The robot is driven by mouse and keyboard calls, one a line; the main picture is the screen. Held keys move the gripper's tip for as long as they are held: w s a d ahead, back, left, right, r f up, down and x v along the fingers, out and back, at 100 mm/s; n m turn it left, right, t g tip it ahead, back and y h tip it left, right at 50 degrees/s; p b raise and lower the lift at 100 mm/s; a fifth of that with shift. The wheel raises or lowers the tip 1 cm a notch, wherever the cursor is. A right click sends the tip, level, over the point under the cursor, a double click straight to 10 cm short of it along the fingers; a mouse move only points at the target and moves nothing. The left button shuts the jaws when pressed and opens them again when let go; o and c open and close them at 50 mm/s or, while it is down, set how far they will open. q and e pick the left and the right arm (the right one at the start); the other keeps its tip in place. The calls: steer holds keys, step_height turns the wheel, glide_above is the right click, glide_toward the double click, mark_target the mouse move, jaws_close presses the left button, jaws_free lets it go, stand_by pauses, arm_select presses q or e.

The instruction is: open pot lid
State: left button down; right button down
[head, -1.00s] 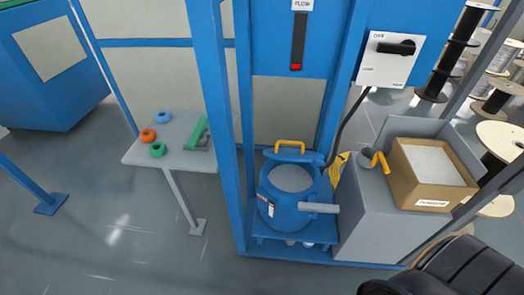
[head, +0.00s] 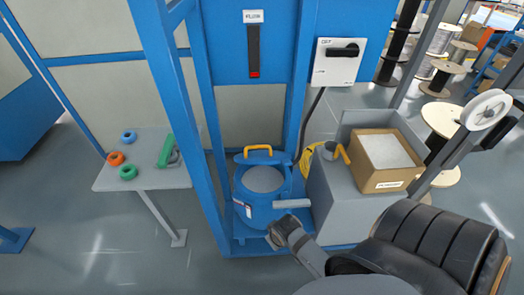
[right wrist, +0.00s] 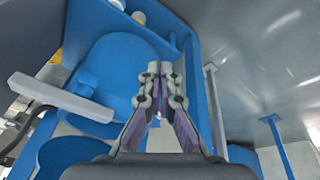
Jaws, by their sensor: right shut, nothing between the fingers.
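The blue pot (head: 259,208) stands on a low blue shelf inside the blue frame. Its round mouth shows grey material. The lid (head: 258,157), with a yellow handle (head: 258,148), stands tilted up behind the mouth. A grey bar (head: 292,204) sticks out from the pot's right side. My right gripper (head: 276,238) is low in front of the pot, just below the bar; its fingers are hard to make out there. In the right wrist view the fingers (right wrist: 160,70) are closed and empty, in front of the blue pot body (right wrist: 112,65). My left gripper is out of view.
Blue posts (head: 171,110) of the frame stand left of the pot. A small table (head: 140,180) with coloured rings is at the left.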

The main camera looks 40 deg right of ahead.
step_height(320, 180, up, 13)
steer(key=p, duration=0.1)
steer(key=n+t+h, duration=0.6)
steer(key=n+t, duration=0.2)
steer(key=n, duration=2.1)
glide_toward(262, 159)
step_height(262, 159, up, 3)
steer(key=b+x, duration=0.1)
steer(key=x, duration=0.9)
steer(key=shift+w+d+f, duration=0.15)
steer(key=shift+w+f, duration=0.05)
steer(key=shift+f, duration=0.05)
